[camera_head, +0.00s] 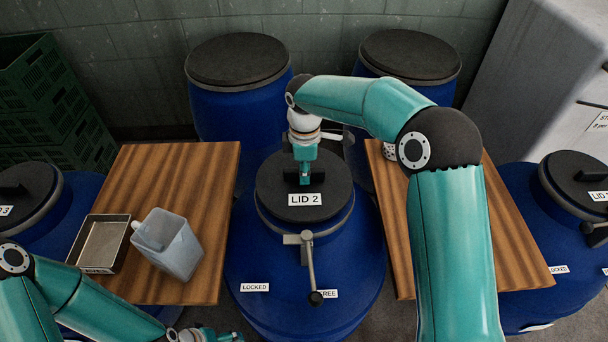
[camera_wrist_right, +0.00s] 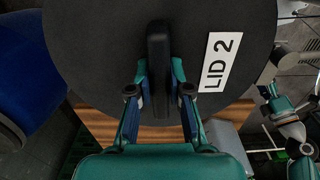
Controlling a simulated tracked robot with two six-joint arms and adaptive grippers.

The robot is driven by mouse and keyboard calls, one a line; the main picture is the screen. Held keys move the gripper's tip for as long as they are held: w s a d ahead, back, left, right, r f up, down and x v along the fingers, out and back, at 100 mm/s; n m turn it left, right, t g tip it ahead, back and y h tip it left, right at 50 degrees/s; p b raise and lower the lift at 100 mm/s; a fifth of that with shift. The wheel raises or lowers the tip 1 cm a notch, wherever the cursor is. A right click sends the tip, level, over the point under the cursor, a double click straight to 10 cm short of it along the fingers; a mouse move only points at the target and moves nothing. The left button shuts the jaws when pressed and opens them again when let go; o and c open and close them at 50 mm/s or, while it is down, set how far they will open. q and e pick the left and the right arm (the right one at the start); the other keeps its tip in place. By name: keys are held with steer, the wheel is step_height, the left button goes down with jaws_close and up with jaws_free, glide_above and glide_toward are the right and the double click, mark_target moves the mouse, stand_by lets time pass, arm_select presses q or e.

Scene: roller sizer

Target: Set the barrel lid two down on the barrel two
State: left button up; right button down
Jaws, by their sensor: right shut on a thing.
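The barrel lid two (camera_head: 275,185) is a dark round disc with a bar handle and a "LID 2" label; it also fills much of the right wrist view (camera_wrist_right: 90,50). It lies level over the mouth of barrel two (camera_head: 250,262), the blue drum in the middle. Whether it rests on the rim or hangs just above it, I cannot tell. My right gripper (camera_head: 305,178) points down and is shut on the lid's handle (camera_wrist_right: 158,60). My left gripper (camera_head: 228,336) is at the bottom edge, partly cut off, and its jaws are unclear.
A lever (camera_head: 311,270) hangs on barrel two's front, between "LOCKED" and "FREE" labels. A wooden board (camera_head: 205,190) on the left bears a tray (camera_head: 77,254) and a grey container (camera_head: 178,250). Another board (camera_head: 515,250) is on the right. Other lidded barrels (camera_head: 240,110) stand around.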

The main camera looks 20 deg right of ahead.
steer(key=shift+f, duration=0.85)
steer(key=shift+f+b, duration=0.35)
steer(key=shift+f, duration=0.3)
steer(key=c, duration=1.1)
jaws_free()
steer(key=shift+r, duration=0.1)
steer(key=shift+r+p, duration=0.55)
steer(key=shift+r, duration=0.2)
step_height(320, 180, up, 12)
steer(key=shift+f+b, duration=0.2)
steer(key=shift+b, duration=0.25)
